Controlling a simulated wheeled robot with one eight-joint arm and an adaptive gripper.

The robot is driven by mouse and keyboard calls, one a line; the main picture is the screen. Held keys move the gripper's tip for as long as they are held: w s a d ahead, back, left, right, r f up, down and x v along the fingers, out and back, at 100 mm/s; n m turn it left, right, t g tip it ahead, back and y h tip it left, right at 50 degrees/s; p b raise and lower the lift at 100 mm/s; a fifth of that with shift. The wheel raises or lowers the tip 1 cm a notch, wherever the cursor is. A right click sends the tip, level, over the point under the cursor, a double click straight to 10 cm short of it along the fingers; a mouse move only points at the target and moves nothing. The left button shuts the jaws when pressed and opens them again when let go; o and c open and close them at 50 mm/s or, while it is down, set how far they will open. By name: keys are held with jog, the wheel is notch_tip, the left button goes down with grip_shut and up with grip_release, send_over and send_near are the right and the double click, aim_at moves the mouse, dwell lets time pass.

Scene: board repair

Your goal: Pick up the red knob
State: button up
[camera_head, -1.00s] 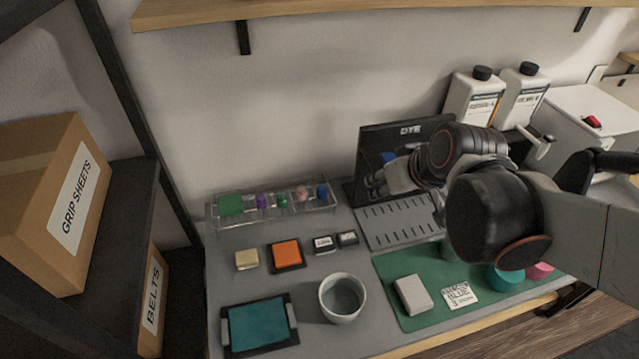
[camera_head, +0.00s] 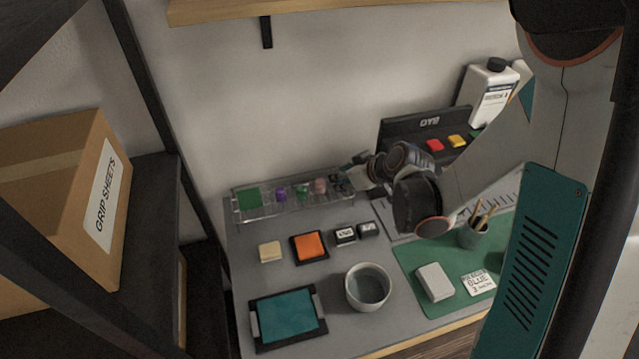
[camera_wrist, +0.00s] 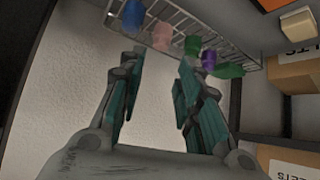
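A wire rack (camera_head: 283,206) at the back left of the bench holds several small coloured knobs. The nearest match to a red one is a pale pink knob (camera_head: 320,185) towards its right end; it also shows in the wrist view (camera_wrist: 162,35). Beside it are a blue knob (camera_wrist: 132,14), a green knob (camera_wrist: 193,45), a purple knob (camera_wrist: 208,60) and a green piece (camera_wrist: 229,70). My gripper (camera_wrist: 160,62) is open and empty, its teal fingers apart, with the rack beyond the fingertips. In the head view my gripper (camera_head: 352,172) is at the rack's right end, partly hiding it.
A dye stand (camera_head: 408,129) with a red pad (camera_head: 434,145) and a yellow pad stands right of the rack. In front are an orange pad (camera_head: 309,245), a cup (camera_head: 367,300), a teal pad (camera_head: 288,316) and a green mat (camera_head: 412,262). Shelving with boxes stands left.

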aim_at(321, 181)
jog(key=b+x, duration=0.2)
jog(key=x, duration=0.5)
jog(key=b+x, duration=0.2)
jog(key=x, duration=0.3)
jog(key=shift+w+a+f+b, duration=0.2)
jog(key=shift+w+a+b, duration=0.05)
jog(key=shift+b, duration=0.05)
jog(key=shift+r, duration=0.1)
jog(key=c, duration=0.5)
